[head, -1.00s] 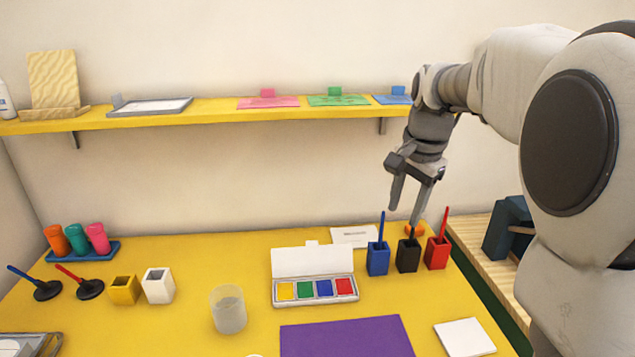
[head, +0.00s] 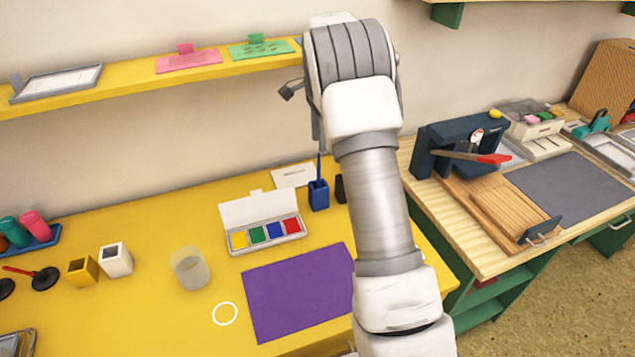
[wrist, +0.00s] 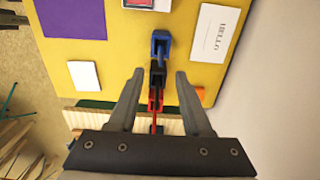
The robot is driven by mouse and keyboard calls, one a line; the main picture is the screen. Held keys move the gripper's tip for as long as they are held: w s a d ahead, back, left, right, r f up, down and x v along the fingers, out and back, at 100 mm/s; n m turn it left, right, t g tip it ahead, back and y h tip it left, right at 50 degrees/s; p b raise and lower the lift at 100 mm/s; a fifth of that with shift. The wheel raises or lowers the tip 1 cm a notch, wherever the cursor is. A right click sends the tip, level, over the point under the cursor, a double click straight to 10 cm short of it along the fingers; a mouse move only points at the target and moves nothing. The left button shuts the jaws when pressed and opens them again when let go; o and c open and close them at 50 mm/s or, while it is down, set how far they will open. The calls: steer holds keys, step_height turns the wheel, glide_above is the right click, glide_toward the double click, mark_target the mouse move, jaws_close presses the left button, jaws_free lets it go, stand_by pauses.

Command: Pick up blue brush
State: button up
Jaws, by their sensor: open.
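The blue brush (head: 319,166) stands upright in a blue cup (head: 319,195) at the back of the yellow table. In the wrist view the blue cup (wrist: 160,44) lies beyond my fingertips, with the brush seen almost end-on. My gripper (wrist: 160,72) is open and empty, its fingers on either side of the row of cups. The black cup (wrist: 158,75) is between the fingertips in that picture, and the red cup (wrist: 155,100) is closer to the palm. In the head view my arm hides the red cup, most of the black cup and most of the gripper.
A paint box (head: 270,237) with its lid up is left of the blue cup. A white card (head: 293,175) lies behind. A purple sheet (head: 300,290) and a glass (head: 190,269) are in front. The yellow shelf (head: 140,85) runs above. A wooden side table (head: 480,240) stands right.

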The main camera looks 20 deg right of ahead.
mark_target(319, 171)
step_height(319, 171, down, 14)
steer(key=shift+r+b, duration=0.25)
steer(key=shift+b, duration=0.45)
jaws_close()
